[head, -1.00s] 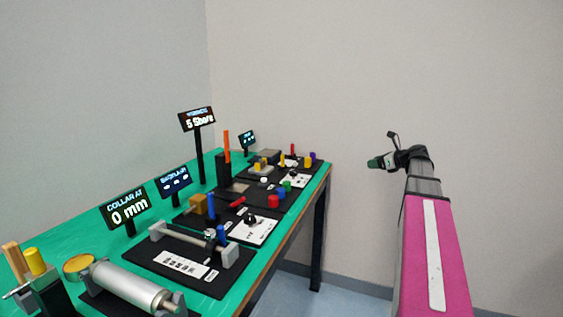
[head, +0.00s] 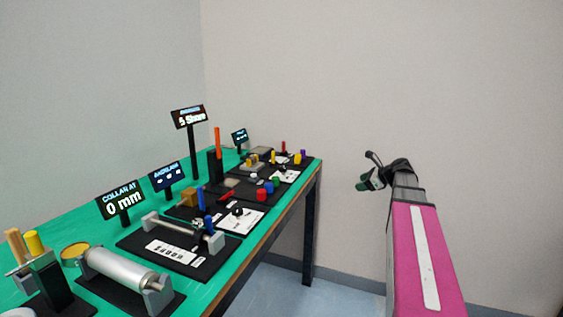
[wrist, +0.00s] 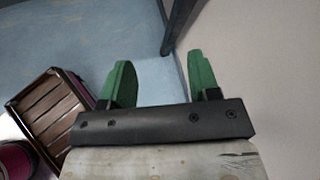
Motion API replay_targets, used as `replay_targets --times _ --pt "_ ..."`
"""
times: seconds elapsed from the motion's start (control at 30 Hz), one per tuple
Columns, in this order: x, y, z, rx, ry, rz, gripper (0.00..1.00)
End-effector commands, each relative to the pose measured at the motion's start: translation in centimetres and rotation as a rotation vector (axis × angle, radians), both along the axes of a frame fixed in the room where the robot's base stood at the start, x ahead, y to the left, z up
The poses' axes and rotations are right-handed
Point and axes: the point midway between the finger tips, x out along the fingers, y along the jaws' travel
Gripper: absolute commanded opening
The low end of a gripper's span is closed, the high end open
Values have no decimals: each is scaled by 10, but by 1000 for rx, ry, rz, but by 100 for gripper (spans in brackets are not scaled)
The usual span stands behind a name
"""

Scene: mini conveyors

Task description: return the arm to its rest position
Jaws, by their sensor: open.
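My gripper (head: 366,184) is at the end of my raised pink arm, at the right of the head view. It is over the floor beyond the table's right edge, apart from everything on the table. In the wrist view its two green fingers (wrist: 163,80) stand wide apart with nothing between them. The gripper is open and empty.
A green-topped table (head: 140,180) at the left bears several black stations, a silver roller (head: 122,268), a collar display (head: 121,201) and other small signs. Plain walls stand behind. The wrist view shows blue floor (wrist: 60,40), a table leg (wrist: 177,25) and a brown slatted thing (wrist: 52,112).

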Motion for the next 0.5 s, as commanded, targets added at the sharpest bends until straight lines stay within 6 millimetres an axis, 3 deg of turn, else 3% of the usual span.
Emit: replay_targets --times 0.27,0.5 --pt "-51 61 -91 -364 -65 324 56" --pt "-134 117 -187 -784 -163 892 56"
